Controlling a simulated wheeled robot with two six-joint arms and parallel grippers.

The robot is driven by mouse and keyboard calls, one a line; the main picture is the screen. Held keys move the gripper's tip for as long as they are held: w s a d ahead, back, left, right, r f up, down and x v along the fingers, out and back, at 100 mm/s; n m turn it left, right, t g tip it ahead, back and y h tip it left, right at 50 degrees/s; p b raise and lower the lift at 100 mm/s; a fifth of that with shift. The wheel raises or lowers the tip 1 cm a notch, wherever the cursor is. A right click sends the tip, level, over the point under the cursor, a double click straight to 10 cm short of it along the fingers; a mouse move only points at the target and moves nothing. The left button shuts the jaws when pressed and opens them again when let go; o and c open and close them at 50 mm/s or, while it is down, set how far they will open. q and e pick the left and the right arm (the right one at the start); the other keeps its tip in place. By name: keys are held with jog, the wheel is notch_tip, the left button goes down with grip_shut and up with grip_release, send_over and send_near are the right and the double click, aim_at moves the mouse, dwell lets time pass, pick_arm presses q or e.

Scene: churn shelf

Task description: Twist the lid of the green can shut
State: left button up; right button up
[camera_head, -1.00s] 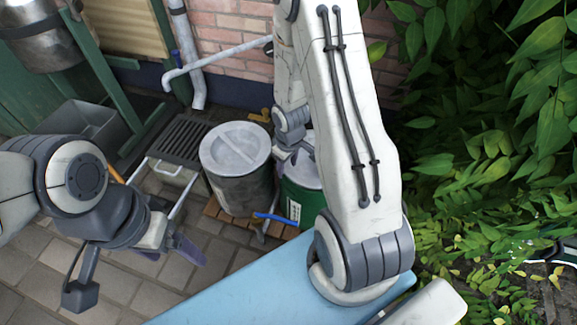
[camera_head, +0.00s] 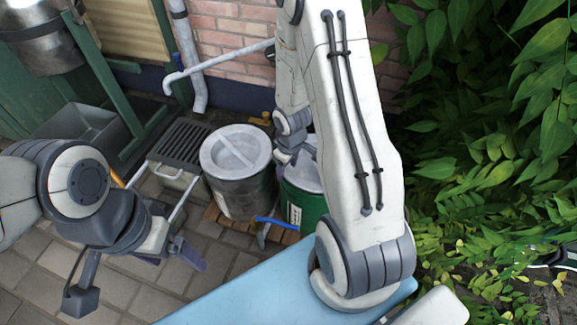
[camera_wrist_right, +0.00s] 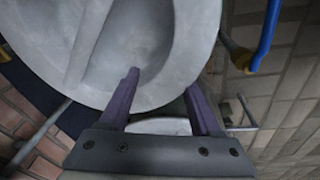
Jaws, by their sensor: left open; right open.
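The green can (camera_head: 308,208) stands at the middle of the head view, with its grey lid (camera_head: 304,180) partly hidden by my right arm. My right gripper (camera_head: 285,160) is near that lid, between it and a larger grey can to its left. In the right wrist view my right gripper (camera_wrist_right: 163,92) has its two purple fingers apart, beside a grey lid with a raised bar (camera_wrist_right: 140,50). I cannot tell which can this lid belongs to, or whether the fingers touch it. My left gripper (camera_head: 188,252) is open and empty over the paving.
The grey lidded can (camera_head: 237,185) stands on a wooden pallet (camera_head: 228,222) close to the green can. A blue handle (camera_head: 277,222) sticks out in front. A light blue surface (camera_head: 255,295) lies nearer. Leaves fill the right; a brick wall (camera_head: 235,40) is behind.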

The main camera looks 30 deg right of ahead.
jog(key=r+p, duration=0.2)
jog(key=r, duration=0.1)
jog(key=s+r+p, duration=0.1)
jog(key=r+p, duration=0.2)
jog(key=s+r+p, duration=0.1)
jog(key=r+p, duration=0.2)
jog(key=shift+s+a+r, duration=0.15)
jog(key=shift+a+r, duration=0.1)
jog(key=shift+r, duration=0.15)
jog(key=shift+w+r, duration=0.2)
jog(key=shift+r, duration=0.05)
jog(key=shift+w+d, duration=0.1)
